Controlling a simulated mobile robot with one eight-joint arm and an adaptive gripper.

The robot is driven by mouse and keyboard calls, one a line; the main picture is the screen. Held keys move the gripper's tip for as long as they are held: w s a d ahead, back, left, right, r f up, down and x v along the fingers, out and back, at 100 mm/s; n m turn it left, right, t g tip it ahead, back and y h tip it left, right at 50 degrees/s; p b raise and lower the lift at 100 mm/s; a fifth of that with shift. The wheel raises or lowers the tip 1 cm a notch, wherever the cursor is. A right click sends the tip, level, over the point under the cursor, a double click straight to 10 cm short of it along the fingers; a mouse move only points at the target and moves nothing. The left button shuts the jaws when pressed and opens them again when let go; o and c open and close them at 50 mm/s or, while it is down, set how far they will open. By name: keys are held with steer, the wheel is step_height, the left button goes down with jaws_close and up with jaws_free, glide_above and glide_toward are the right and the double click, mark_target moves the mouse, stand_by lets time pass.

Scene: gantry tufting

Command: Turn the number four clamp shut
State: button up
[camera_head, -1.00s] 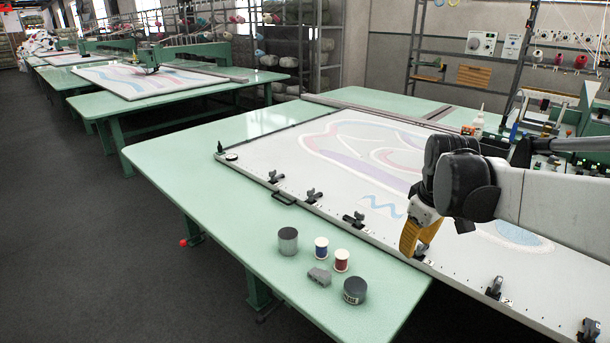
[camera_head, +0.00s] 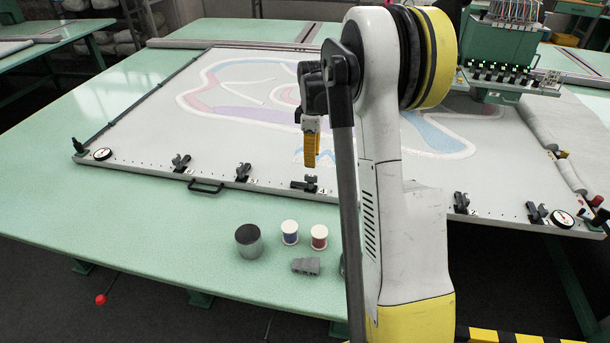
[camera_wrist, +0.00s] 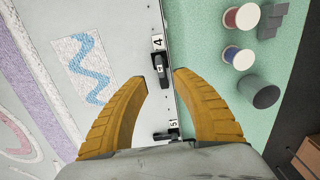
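The number four clamp (camera_head: 311,184) is a small black clamp on the near rail of the white frame (camera_head: 140,130), beside a "4" label. In the wrist view the clamp (camera_wrist: 162,72) lies lengthwise along the frame edge, while the number five clamp (camera_wrist: 167,135) lies more crosswise. My gripper (camera_head: 311,166) has yellow ribbed fingers pointing down, just above the number four clamp. In the wrist view my gripper (camera_wrist: 161,76) is open, with clamp four between the two fingertips. I cannot tell whether they touch it.
On the green table (camera_head: 130,230) in front of the frame are a grey tin (camera_head: 248,241), a blue spool (camera_head: 290,232), a red spool (camera_head: 319,236) and a grey block (camera_head: 306,266). A black handle (camera_head: 206,187) sticks out from the frame edge. My arm hides part of the rail.

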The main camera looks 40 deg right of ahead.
mark_target(311, 176)
step_height(311, 176, down, 8)
steer(key=shift+f+b, duration=0.1)
steer(key=shift+b, duration=1.15)
jaws_close()
